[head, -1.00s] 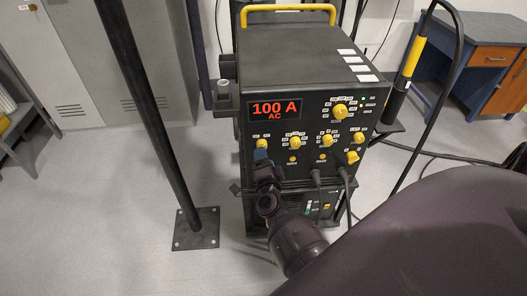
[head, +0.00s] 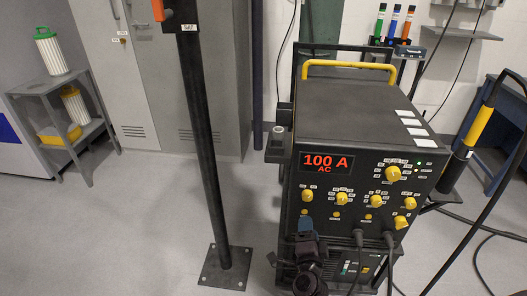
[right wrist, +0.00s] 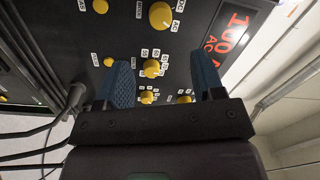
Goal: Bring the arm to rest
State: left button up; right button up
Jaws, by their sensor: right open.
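My right gripper (head: 306,232) is in front of the lower left of a black welding machine's panel (head: 345,225). In the right wrist view its two blue-padded fingers (right wrist: 168,82) are apart with nothing held between them. A yellow knob (right wrist: 151,68) shows beyond the gap, on the panel. I cannot tell the exact distance between the fingertips and the panel. My left gripper is not in view.
A dark post on a floor plate (head: 226,268) stands left of the machine. Cables (head: 360,262) plug into the panel's lower part. A torch with a yellow sleeve (head: 480,125) is at the right. A shelf with filter cartridges (head: 52,52) stands far left. Floor between is clear.

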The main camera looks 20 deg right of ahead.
jog(key=a+r+n+y, duration=0.3)
jog(key=a+n+y, duration=0.45)
jog(key=n, duration=0.55)
jog(key=s+d+f+n+g+y+p, duration=0.1)
jog(key=s+n, duration=0.3)
jog(key=s, duration=0.6)
jog(key=s+d+f+n+g+p, duration=0.1)
jog(key=s+f+n+g, duration=0.3)
jog(key=s, duration=0.6)
jog(key=shift+s+y, duration=0.3)
jog(key=shift+y, duration=0.05)
